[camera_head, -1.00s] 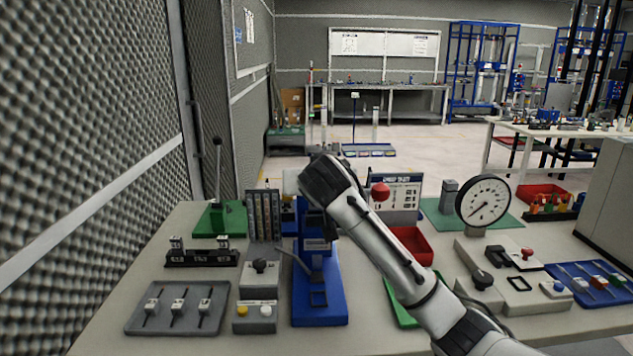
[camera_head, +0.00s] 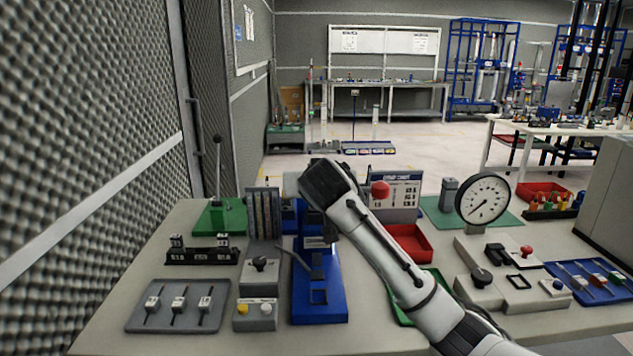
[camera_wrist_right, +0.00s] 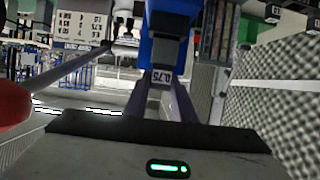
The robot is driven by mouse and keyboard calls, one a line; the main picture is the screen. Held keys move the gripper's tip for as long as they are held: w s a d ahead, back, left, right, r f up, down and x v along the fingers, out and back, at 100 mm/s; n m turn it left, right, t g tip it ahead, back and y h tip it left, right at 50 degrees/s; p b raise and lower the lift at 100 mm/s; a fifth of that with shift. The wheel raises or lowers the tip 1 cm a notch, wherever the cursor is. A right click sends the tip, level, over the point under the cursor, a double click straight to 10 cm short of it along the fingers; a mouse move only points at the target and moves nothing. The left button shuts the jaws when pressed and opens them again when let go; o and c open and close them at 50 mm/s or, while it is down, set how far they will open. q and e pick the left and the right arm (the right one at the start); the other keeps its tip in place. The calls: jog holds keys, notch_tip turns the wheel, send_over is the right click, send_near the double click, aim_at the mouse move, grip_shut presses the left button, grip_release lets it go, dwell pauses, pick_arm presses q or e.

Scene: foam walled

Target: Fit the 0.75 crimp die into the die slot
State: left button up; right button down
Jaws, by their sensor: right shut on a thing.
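The 0.75 crimp die (camera_wrist_right: 161,77), a small block with a white label, shows between the fingertips of my right gripper (camera_wrist_right: 162,92) in the right wrist view. The gripper is shut on it. The blue press (camera_head: 319,302) stands on the bench in the head view, and my right wrist covers its upper part. In the right wrist view the press (camera_wrist_right: 153,50) is right beyond the die, with a dark block at its middle. The die slot is not clearly seen, and I cannot tell whether the die touches it. My left gripper is not in view.
A black rack (camera_head: 200,256) with two small pieces and a grey tray (camera_head: 178,306) stand left of the press. A button box (camera_head: 255,315) is close beside it. A red bin (camera_head: 411,243) and a dial gauge (camera_head: 483,200) stand to the right.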

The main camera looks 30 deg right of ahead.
jog(key=shift+f+b, duration=0.7)
jog(key=shift+f, duration=0.9)
jog(key=c, duration=1.4)
grip_release()
jog(key=v, duration=1)
jog(key=shift+b, duration=0.35)
jog(key=shift+s+a, duration=0.1)
jog(key=shift+s, duration=0.05)
